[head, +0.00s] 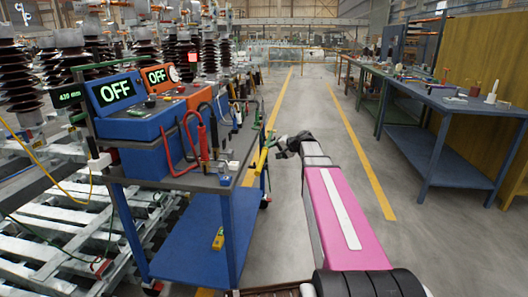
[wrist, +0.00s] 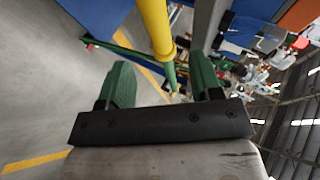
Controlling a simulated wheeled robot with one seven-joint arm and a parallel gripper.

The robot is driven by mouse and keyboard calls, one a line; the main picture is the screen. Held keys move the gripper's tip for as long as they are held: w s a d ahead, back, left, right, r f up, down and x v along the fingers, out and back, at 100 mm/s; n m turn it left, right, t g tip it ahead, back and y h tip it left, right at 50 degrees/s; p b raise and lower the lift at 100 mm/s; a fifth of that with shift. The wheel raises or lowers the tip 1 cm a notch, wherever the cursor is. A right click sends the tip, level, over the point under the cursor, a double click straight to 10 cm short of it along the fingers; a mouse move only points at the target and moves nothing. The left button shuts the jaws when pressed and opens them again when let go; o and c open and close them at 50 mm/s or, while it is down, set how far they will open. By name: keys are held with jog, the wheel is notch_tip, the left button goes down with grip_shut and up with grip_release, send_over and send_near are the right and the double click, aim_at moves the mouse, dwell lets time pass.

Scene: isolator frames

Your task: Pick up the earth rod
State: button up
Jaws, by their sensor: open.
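The earth rod (head: 263,157) is a yellow rod with a green section, at the right end of the blue cart in the head view. In the wrist view the yellow rod (wrist: 154,25) comes in from the top, and its narrower green part points down between my fingers. My gripper (wrist: 161,76) is open, with one green finger on each side of the rod's line. I cannot tell whether either finger touches it. In the head view my dark gripper (head: 292,145) is just right of the rod, and its fingers are hard to make out.
The cart (head: 190,245) carries blue and orange boxes with OFF displays (head: 118,92), red and black leads and small tools. A yellow item lies on its lower shelf. Insulator stacks stand behind left. A blue workbench (head: 445,100) stands right. The floor aisle between is clear.

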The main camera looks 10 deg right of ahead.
aim_at(266, 153)
jog(key=x, duration=0.8)
jog(key=shift+w+d+r, duration=0.15)
jog(key=shift+w+d, duration=0.15)
jog(key=shift+w, duration=0.05)
grip_shut()
